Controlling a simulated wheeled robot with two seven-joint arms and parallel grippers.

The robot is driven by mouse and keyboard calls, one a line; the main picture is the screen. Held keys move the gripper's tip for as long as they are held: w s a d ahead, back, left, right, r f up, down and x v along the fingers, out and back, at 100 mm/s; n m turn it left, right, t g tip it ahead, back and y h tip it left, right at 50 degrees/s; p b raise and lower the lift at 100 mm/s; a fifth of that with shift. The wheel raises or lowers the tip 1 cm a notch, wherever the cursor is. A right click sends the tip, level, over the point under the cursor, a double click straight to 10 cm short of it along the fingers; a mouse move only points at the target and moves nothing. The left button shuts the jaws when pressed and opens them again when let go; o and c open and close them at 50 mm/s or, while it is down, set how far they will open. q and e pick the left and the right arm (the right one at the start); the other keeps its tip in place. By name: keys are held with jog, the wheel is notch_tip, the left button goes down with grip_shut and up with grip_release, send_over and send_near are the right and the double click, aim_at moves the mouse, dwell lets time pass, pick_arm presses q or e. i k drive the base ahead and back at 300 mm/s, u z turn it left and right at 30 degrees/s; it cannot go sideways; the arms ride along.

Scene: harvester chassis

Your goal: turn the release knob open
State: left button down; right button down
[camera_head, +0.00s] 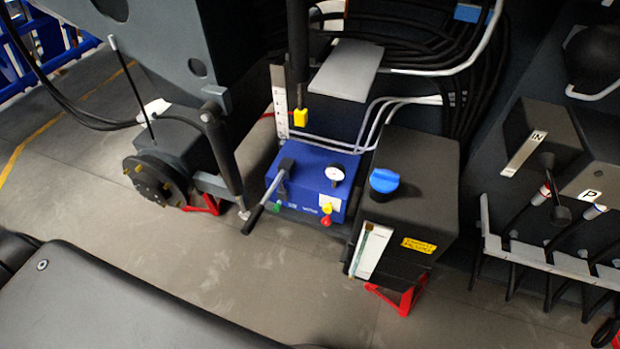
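A blue pump box (302,205) sits on the floor at the centre of the head view. A small red knob (326,221) is on its front right, just below a yellow knob (327,208). A small green knob (277,207) is on its front left. I cannot tell from the picture which of these is the release knob, or its turn position. A black lever (267,200) slopes down to the left from the box top, and a round white gauge (335,173) is on top. Neither gripper shows.
A black tank (415,205) with a blue cap (384,180) stands right of the pump. A wheel hub (155,180) and a slanted cylinder (225,155) are to the left. Hoses run behind. A valve rack (560,262) is at the right. Floor (270,290) in front is clear.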

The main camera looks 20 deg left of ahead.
aim_at(327, 220)
jog(key=z, duration=0.3)
jog(key=k, duration=0.4)
jog(key=z, duration=1)
jog(key=k, duration=1)
jog(key=z, duration=0.75)
jog(key=i, duration=1.65)
jog(key=u, duration=1.35)
jog(key=i, duration=0.6)
jog(key=u, duration=0.65)
